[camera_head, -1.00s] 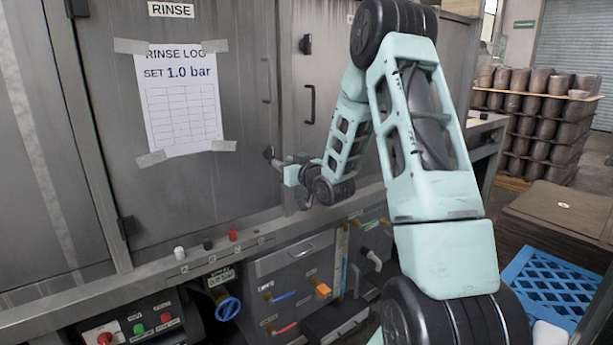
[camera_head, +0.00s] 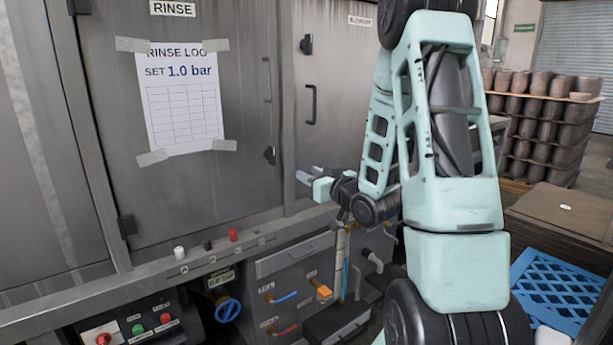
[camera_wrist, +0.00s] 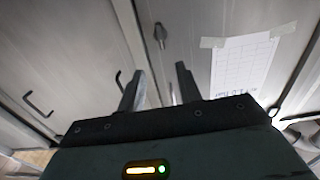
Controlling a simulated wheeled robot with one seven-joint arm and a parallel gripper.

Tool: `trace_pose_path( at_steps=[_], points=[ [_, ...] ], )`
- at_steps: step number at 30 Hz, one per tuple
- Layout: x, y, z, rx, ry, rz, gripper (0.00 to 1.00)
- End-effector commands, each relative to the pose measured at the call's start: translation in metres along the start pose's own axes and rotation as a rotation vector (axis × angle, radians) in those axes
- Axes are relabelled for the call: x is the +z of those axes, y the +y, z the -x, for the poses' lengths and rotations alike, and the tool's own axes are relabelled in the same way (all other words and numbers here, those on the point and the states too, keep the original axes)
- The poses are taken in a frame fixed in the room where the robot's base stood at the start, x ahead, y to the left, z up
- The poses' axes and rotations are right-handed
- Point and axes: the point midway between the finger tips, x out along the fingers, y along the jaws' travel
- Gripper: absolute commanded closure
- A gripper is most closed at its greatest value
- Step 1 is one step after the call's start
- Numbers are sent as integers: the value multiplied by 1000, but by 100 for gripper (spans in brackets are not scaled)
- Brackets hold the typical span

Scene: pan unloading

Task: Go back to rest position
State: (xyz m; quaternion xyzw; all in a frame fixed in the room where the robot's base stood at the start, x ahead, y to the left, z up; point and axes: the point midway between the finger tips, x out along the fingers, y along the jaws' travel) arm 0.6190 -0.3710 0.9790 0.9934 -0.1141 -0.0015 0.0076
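My gripper (camera_head: 303,178) is in front of the grey machine doors, above the ledge, with its fingers pointing left. In the wrist view my gripper (camera_wrist: 157,88) shows two dark fingers spread apart with nothing between them. Beyond the fingers is the closed door with a dark latch (camera_wrist: 160,34); the latch also shows in the head view (camera_head: 269,155), left of the fingertips and apart from them.
A rinse log sheet (camera_head: 182,105) is taped to the left door. Several knobs stand on the ledge, such as the red knob (camera_head: 233,235). A blue valve wheel (camera_head: 228,310) is below. A blue crate (camera_head: 556,290) and stacked pots (camera_head: 545,130) stand right.

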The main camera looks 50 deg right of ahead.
Motion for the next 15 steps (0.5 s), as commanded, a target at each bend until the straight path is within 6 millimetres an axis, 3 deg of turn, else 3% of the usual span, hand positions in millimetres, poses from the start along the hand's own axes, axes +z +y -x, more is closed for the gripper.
trace_pose_path(
  at_steps=[10, 13, 15],
  points=[
    [0, 0, 0, -1, 0, 0, 65],
    [-3, -21, -8, -32, -47, 7, 65],
    [-4, -49, -16, -71, -116, 18, 65]
  ],
)
